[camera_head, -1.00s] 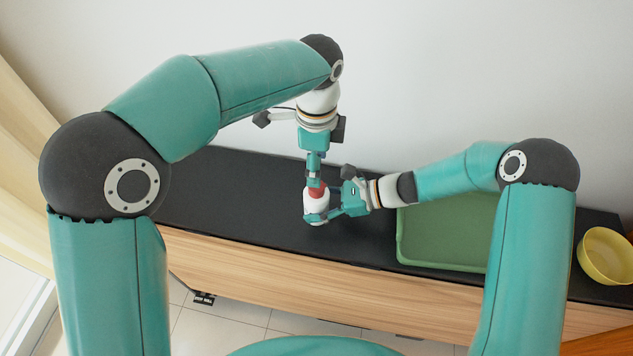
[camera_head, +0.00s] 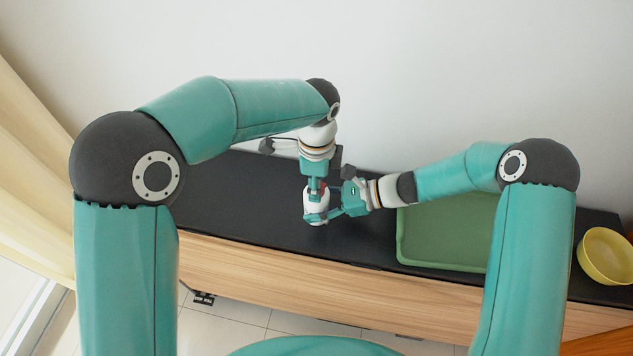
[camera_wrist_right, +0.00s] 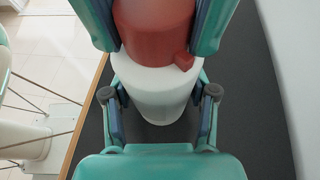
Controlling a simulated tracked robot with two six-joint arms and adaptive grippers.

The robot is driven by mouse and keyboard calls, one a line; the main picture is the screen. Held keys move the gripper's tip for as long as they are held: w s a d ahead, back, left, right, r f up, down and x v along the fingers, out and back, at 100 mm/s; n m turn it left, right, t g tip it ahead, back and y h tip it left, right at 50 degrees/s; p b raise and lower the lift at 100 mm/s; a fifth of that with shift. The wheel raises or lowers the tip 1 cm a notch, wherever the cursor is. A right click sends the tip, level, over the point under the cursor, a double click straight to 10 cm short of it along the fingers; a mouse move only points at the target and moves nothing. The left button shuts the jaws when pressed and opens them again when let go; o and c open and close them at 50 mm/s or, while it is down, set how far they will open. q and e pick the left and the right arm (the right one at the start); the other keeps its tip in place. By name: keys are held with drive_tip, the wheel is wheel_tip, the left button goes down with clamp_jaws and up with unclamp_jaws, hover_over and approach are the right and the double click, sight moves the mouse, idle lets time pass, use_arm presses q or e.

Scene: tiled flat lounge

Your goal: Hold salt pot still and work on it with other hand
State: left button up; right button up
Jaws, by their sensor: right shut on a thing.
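The salt pot has a white body and a red lid (camera_wrist_right: 152,28). It stands upright on the dark top of a wooden unit. My right gripper (camera_head: 330,214) reaches in from the right and is shut on the white body (camera_wrist_right: 157,92), with a finger on each side. My left gripper (camera_head: 315,190) points down from above, with its fingertips at the lid. In the right wrist view its fingers (camera_wrist_right: 155,35) flank the red lid, close against it. Whether they grip it cannot be told. In the head view the fingers hide most of the lid.
A green tray (camera_head: 408,248) lies on the dark top (camera_head: 240,210) to the right, below my right forearm. A yellow bowl (camera_head: 606,258) stands at the far right. The top is bare left of the pot. A white wall (camera_head: 450,70) rises behind.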

use_arm(q)
drive_tip(key=c, duration=0.5)
drive_tip(key=shift+n, duration=0.4)
drive_tip(key=n, duration=1)
drive_tip(key=shift+n, duration=0.4)
drive_tip(key=n, duration=0.5)
drive_tip(key=o, duration=1.2)
